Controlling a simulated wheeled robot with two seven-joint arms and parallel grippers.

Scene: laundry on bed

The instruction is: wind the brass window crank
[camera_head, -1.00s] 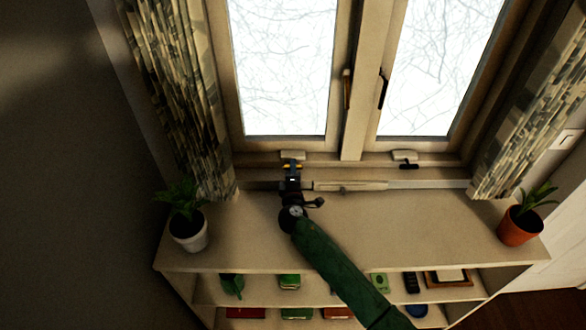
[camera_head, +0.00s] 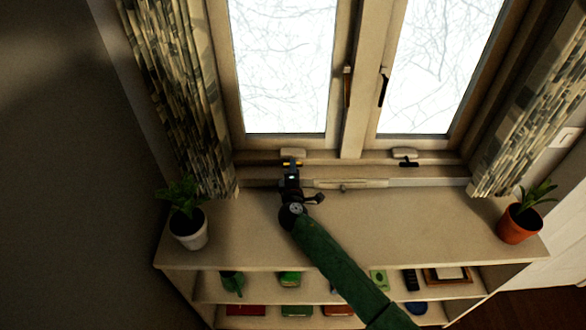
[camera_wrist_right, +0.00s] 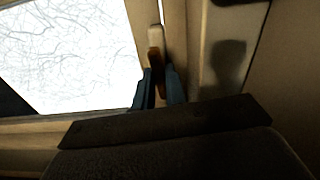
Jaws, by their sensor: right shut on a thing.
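The brass window crank (camera_head: 291,163) shows as a small yellow bit below the left window pane, at the pale crank housing (camera_head: 293,153). My right gripper (camera_head: 291,170) reaches it over the shelf top and is shut on it; the gripper hides most of the crank. My left gripper is not in view.
A second, dark crank (camera_head: 408,164) sits below the right pane. A brown window handle (camera_head: 347,87) is on the middle frame. Potted plants stand at the left (camera_head: 188,228) and right (camera_head: 519,224) of the shelf top (camera_head: 400,220), otherwise mostly clear. Patterned curtains (camera_head: 180,90) flank the window.

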